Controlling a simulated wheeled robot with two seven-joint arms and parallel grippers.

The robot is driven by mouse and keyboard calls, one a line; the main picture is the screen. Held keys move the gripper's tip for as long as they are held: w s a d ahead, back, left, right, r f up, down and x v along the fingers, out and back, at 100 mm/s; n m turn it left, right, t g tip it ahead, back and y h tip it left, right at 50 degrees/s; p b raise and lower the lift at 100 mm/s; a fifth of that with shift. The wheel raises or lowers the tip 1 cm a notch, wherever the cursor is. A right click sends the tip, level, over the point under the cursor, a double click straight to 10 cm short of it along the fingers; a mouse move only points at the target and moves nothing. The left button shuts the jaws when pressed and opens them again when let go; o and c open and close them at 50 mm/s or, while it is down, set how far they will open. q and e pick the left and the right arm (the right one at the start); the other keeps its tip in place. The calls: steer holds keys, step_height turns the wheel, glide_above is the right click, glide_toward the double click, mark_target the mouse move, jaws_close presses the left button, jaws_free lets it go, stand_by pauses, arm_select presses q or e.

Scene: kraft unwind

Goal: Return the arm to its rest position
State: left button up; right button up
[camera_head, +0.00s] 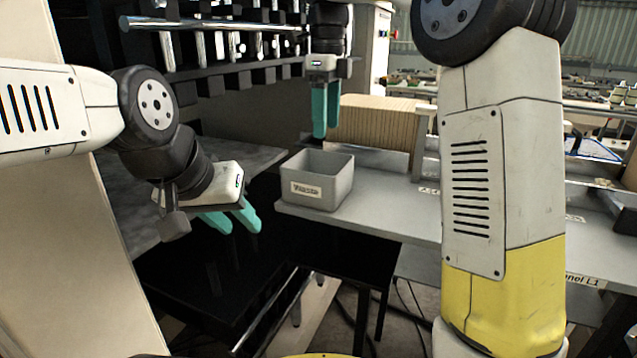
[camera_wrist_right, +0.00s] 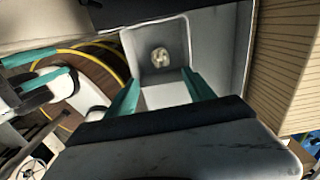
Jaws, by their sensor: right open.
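My right gripper (camera_head: 326,122), with teal fingers pointing down, hangs above and behind the grey bin labelled "Waste" (camera_head: 338,202) in the head view. In the right wrist view, its fingers (camera_wrist_right: 162,92) are spread and empty, with the bin (camera_wrist_right: 186,40) below and beyond them. A small pale, roundish object (camera_wrist_right: 160,57) lies inside the bin. My left gripper (camera_head: 238,226) is at the left in the head view, over the dark area. Its teal fingers are apart with nothing visible between them.
The bin stands on the left end of a grey bench (camera_head: 395,205). A row of tan cardboard-like sheets (camera_head: 375,122) stands behind it. A dark rack with metal bars (camera_head: 215,40) is at upper left. My large arm link covers much of the right side.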

steer(key=shift+r, duration=0.4)
steer(key=s+d+f+n+t+y, duration=0.2)
steer(key=s+d+n+t, duration=0.1)
steer(key=s+d+n, duration=0.65)
steer(key=s+d+f+n+t, duration=0.3)
steer(key=s+d+f+n, duration=0.1)
steer(key=s+f+n, duration=0.5)
steer(key=shift+s+d+f+n, duration=0.35)
steer(key=shift+s+n, duration=1.05)
steer(key=shift+n, duration=0.65)
steer(key=shift+c, duration=0.2)
